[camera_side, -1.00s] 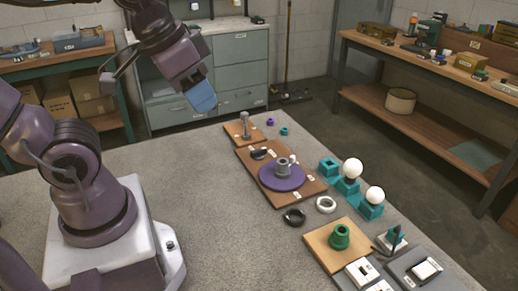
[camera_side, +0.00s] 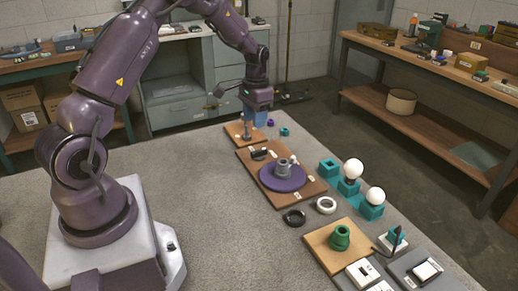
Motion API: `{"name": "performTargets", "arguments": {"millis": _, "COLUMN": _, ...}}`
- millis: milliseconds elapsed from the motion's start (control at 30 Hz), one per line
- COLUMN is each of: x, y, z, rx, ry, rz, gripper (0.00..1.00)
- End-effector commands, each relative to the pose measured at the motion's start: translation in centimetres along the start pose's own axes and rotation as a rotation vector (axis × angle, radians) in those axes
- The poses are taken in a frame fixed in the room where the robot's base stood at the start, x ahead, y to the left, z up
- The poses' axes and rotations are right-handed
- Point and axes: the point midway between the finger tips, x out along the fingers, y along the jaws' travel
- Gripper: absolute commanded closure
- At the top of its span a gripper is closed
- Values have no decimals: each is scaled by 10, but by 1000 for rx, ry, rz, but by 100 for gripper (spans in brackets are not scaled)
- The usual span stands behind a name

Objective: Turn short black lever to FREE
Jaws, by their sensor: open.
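The short black lever (camera_side: 259,154) lies near the far left corner of a brown wooden board (camera_side: 308,196), beside a purple disc (camera_side: 282,184) with a grey socket (camera_side: 283,167) in its middle. Small white labels sit near the lever, too small to read. My gripper (camera_side: 255,119) points down over the small wooden board (camera_side: 236,132) at the far end of the table, beyond the lever. Its blue fingers are beside or behind a grey post (camera_side: 246,125); I cannot tell whether they touch it. It is open.
Black (camera_side: 294,218) and white rings (camera_side: 326,205) and a green part (camera_side: 340,238) are nearer. The table's left side is clear.

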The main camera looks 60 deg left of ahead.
Motion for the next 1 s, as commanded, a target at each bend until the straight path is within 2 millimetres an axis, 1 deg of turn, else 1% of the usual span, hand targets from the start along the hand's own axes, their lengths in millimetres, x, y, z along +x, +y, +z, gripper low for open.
{"name": "performTargets", "arguments": {"millis": 33, "x": -8, "y": -4, "z": -12, "rx": 35, "ry": 32, "rz": -13, "gripper": 58}}
{"name": "performTargets", "arguments": {"millis": 67, "x": -13, "y": -5, "z": -16, "rx": 58, "ry": 48, "rz": -20, "gripper": 58}}
{"name": "performTargets", "arguments": {"millis": 100, "x": -14, "y": -5, "z": -17, "rx": 82, "ry": 50, "rz": -21, "gripper": 58}}
{"name": "performTargets", "arguments": {"millis": 267, "x": -3, "y": -4, "z": -16, "rx": 111, "ry": 44, "rz": -19, "gripper": 58}}
{"name": "performTargets", "arguments": {"millis": 367, "x": 12, "y": -4, "z": -16, "rx": 110, "ry": 41, "rz": -17, "gripper": 58}}
{"name": "performTargets", "arguments": {"millis": 600, "x": 63, "y": -5, "z": -18, "rx": 108, "ry": 42, "rz": -17, "gripper": 58}}
{"name": "performTargets", "arguments": {"millis": 700, "x": 82, "y": -5, "z": -19, "rx": 108, "ry": 43, "rz": -17, "gripper": 58}}
{"name": "performTargets", "arguments": {"millis": 833, "x": 101, "y": -5, "z": -20, "rx": 108, "ry": 43, "rz": -18, "gripper": 58}}
{"name": "performTargets", "arguments": {"millis": 1000, "x": 114, "y": -6, "z": -21, "rx": 108, "ry": 45, "rz": -19, "gripper": 58}}
